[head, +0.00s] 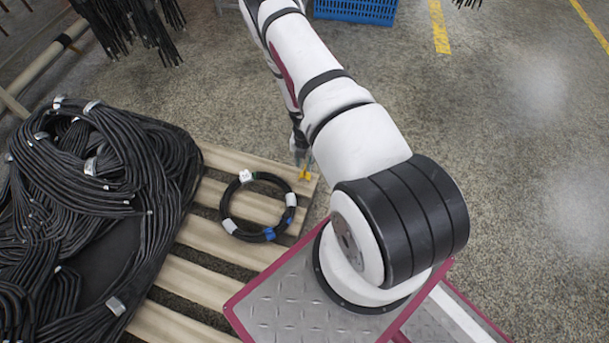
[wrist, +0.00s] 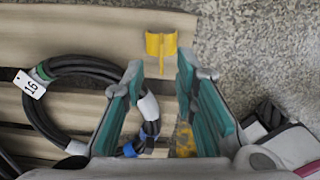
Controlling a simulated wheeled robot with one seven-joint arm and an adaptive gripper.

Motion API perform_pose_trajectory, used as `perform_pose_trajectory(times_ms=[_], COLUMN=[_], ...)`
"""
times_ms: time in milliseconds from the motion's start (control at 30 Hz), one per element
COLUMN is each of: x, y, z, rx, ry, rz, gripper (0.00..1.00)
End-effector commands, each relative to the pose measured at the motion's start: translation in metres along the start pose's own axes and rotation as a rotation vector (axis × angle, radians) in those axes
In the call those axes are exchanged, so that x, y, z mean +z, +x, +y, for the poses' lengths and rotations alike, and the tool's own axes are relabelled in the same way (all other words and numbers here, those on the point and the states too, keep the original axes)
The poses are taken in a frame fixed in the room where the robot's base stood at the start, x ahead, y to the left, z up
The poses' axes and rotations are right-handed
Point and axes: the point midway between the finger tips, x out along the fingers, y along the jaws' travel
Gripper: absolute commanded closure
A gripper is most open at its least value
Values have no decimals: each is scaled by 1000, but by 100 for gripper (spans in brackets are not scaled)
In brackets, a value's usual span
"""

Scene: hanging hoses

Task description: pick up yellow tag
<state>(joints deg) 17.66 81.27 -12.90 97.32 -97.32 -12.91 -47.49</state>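A yellow tag (wrist: 161,45) with a thin lower stem lies over a pallet slat, at the top middle of the wrist view. In the head view the yellow tag (head: 305,173) is small, at the pallet's right edge. My gripper (wrist: 160,74) is open, its two teal fingers apart. In the picture, the tag is just beyond the fingertips, roughly centred between them; the height gap cannot be told. In the head view my gripper (head: 299,152) is close by the tag, partly hidden by my arm. A blurred yellow patch (wrist: 185,138) shows between the fingers; what it is cannot be told.
A coiled black hose (head: 228,201) with white and blue bands lies on the wooden pallet (head: 195,280), left of the tag. A large hose heap (head: 150,160) covers the pallet's left. A blue crate (head: 357,10) stands at the back. Speckled floor at right is clear.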

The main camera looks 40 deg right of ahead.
Motion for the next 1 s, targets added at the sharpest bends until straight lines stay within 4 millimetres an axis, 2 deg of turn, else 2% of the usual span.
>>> perform_pose_trajectory(times_ms=[167, 500, 733, 767, 867, 1000], x=[1, 2, 3, 3, 3, 3], y=[10, 52, 52, 52, 52, 52], z=[-1, -2, -2, -2, -2, -2], rx=[0, 0, 0, 0, 0, 0], ry=[2, 2, 1, 1, 1, 1], rz=[-1, 0, -1, -1, -1, -1], gripper=[73, 73, 73, 78, 100, 100])
